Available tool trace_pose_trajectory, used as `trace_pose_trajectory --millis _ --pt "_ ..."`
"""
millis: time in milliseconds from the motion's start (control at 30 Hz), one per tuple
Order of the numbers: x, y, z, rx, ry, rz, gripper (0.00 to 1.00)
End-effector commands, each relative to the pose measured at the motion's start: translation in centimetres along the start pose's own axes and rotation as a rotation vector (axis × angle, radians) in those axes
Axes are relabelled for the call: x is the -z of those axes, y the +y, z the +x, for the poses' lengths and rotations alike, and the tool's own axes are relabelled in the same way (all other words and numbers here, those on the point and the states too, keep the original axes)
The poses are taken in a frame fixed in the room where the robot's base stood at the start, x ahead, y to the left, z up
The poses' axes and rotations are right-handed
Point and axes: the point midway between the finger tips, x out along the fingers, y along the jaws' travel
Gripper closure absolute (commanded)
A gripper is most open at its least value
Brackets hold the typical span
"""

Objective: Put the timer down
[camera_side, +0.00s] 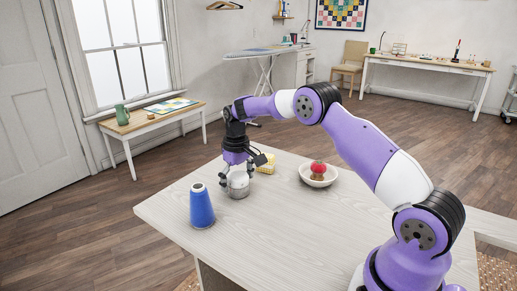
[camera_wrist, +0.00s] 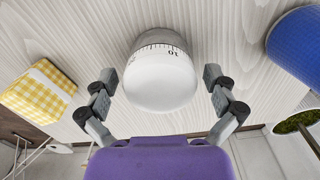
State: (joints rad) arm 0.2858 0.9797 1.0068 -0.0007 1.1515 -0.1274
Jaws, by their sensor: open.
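The timer (camera_side: 238,186) is a round white and silver kitchen dial standing upright on the pale wooden table (camera_side: 290,215). In the wrist view the timer (camera_wrist: 161,72) is in the middle, with numbers and tick marks around its white top. My gripper (camera_side: 237,177) is right above and around it in the side view. In the wrist view my gripper's two fingers (camera_wrist: 161,93) stand apart on either side of the timer, with a visible gap on each side. The gripper is open and holds nothing.
A blue thread cone (camera_side: 202,206) stands left of the timer. A yellow checked block (camera_side: 265,163) sits close behind it on the right. A white bowl (camera_side: 318,178) with a red item and a brown item is further right. The table's front middle is clear.

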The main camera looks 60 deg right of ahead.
Motion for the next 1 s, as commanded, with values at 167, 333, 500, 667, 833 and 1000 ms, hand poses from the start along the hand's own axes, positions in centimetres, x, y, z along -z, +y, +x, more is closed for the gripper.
trace_pose_trajectory --millis 167,333,500,667,833,1000 --pt "0.0 0.0 -0.2 0.000 0.001 0.000 0.00" --pt "0.1 0.0 -2.5 -0.001 0.004 0.000 0.00" --pt "0.1 0.0 -6.6 -0.001 0.006 0.000 0.00" --pt "0.1 0.0 -10.0 -0.001 0.004 0.000 0.00" --pt "0.0 0.0 -11.9 0.000 0.002 0.001 0.00" --pt "-0.8 -1.0 -14.3 -0.004 0.034 -0.012 0.00"
